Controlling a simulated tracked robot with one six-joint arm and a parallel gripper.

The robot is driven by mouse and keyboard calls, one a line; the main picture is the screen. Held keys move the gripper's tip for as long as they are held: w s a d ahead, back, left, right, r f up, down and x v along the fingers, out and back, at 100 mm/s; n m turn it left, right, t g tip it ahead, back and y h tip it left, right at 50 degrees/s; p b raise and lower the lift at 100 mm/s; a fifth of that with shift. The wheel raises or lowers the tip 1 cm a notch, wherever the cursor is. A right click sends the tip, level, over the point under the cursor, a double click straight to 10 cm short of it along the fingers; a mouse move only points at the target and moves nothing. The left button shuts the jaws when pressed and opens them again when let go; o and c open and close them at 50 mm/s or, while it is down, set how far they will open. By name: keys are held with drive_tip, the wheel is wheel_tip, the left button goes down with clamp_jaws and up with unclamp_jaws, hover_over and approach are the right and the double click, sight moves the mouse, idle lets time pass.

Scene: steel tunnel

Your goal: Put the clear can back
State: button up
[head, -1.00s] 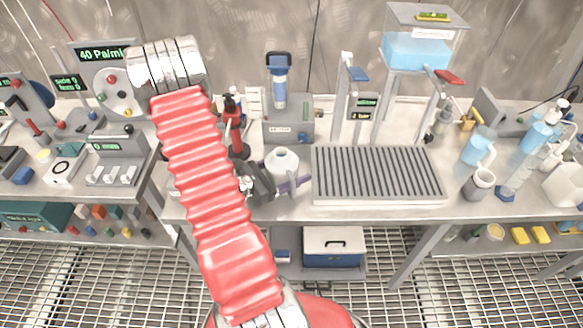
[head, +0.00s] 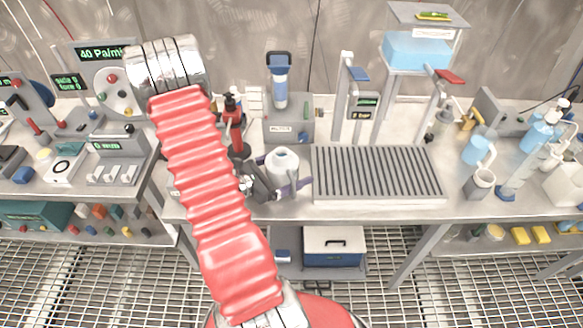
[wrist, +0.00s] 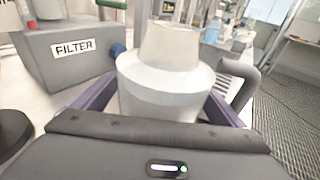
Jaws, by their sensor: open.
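The can (head: 282,168) is pale and whitish, with a tapered neck and a grey handle. It stands upright on the bench, left of the slatted grey tray. In the wrist view the can (wrist: 170,85) fills the middle, with its handle on the right. My gripper (head: 278,184) is open around the can's body, with a purple finger on each side. In the wrist view the fingers run along the can's left and right; I cannot tell whether they touch it. The can's lower part is hidden by my gripper.
A grey box marked FILTER (wrist: 75,52) stands close behind and left of the can; its blue-topped cylinder (head: 280,90) rises above it. The slatted tray (head: 378,174) is empty. A red and black tool (head: 232,125) stands near my arm.

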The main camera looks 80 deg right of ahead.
sight(268, 176)
drive_tip(key=shift+v, duration=5.9)
drive_tip(key=shift+w+a+r, duration=0.15)
drive_tip(key=shift+a+r, duration=0.15)
drive_tip(key=w+a+r+m+t+y, duration=0.3)
drive_tip(key=a+r, duration=0.4)
drive_tip(key=a, duration=0.5)
drive_tip(key=w+a+r+m+t+y, duration=0.3)
drive_tip(key=a+r+t, duration=0.4)
drive_tip(key=a, duration=0.6)
drive_tip(key=w+a+r+m+t+y, duration=0.3)
drive_tip(key=w+a+r+t+y, duration=0.2)
drive_tip(key=a, duration=0.7)
drive_tip(key=shift+w+a+r+t+y, duration=0.25)
drive_tip(key=shift+w+r+t+y, duration=0.05)
drive_tip(key=shift+w+r+t, duration=0.7)
drive_tip(key=shift+c, duration=0.3)
